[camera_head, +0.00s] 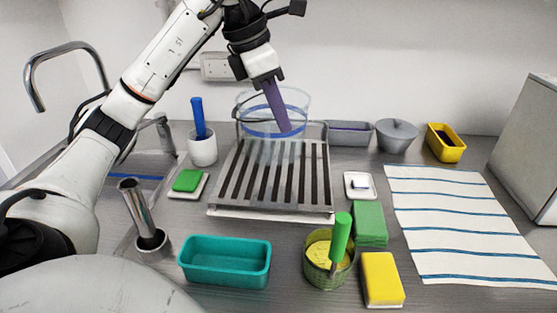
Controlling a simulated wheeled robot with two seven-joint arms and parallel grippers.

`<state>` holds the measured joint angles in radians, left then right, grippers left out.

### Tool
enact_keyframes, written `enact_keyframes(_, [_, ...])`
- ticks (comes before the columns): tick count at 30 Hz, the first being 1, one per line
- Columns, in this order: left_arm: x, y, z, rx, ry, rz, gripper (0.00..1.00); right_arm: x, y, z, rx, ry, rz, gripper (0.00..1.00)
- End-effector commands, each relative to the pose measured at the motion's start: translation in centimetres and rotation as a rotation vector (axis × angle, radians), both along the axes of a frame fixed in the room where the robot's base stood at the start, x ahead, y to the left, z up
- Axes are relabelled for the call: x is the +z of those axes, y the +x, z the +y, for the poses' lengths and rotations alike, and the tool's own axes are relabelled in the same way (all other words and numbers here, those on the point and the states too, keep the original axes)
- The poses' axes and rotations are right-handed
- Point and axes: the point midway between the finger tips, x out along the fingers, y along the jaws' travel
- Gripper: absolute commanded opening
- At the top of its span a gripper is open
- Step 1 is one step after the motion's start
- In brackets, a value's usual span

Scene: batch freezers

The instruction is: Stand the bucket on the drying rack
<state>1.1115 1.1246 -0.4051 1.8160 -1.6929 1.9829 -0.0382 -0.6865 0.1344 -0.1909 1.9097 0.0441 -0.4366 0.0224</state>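The clear bucket (298,112), with a blue band low on its wall, is upright at the back end of the slatted metal drying rack (270,214). From this angle I cannot tell whether its base rests on the slats or hangs just above them. My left gripper (267,80) points down over the bucket's mouth. A long purple piece (277,108) runs from its fingertips into the bucket. I cannot tell whether the fingers are closed on that piece or on the bucket's rim. My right gripper is not in view.
A white cup with a blue handle (203,150) stands left of the rack. A teal tub (225,262), a green pot (318,262) and a yellow sponge (382,279) are in front. Grey containers (396,136) stand behind right. A striped towel (460,225) lies right.

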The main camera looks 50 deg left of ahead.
Motion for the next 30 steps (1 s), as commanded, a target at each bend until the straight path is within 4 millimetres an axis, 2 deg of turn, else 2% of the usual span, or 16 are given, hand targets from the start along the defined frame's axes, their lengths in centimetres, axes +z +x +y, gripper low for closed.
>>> enact_keyframes(1, [-1.5, -0.1, 0.0, 0.000, 0.002, 0.005, 0.00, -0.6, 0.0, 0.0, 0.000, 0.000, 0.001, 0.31])
enact_keyframes(3, [-2.6, 0.0, 0.0, 0.000, 0.001, 0.003, 0.00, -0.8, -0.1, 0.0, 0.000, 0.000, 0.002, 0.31])
enact_keyframes(8, [-4.0, 0.0, 0.0, -0.001, 0.000, 0.001, 0.00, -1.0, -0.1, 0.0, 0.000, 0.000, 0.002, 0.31])
enact_keyframes(15, [-7.4, 0.0, 0.0, -0.001, 0.001, 0.003, 0.00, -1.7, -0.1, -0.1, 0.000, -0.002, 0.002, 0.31])
enact_keyframes(24, [-7.9, 0.0, 0.0, -0.002, 0.000, -0.001, 0.00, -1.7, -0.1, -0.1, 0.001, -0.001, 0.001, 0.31])
enact_keyframes(27, [-8.0, 0.0, -0.1, -0.002, 0.000, 0.000, 0.19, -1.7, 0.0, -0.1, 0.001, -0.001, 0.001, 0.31])
enact_keyframes(30, [-8.0, 0.0, -0.1, -0.002, 0.000, 0.000, 0.21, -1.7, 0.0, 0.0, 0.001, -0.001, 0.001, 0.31])
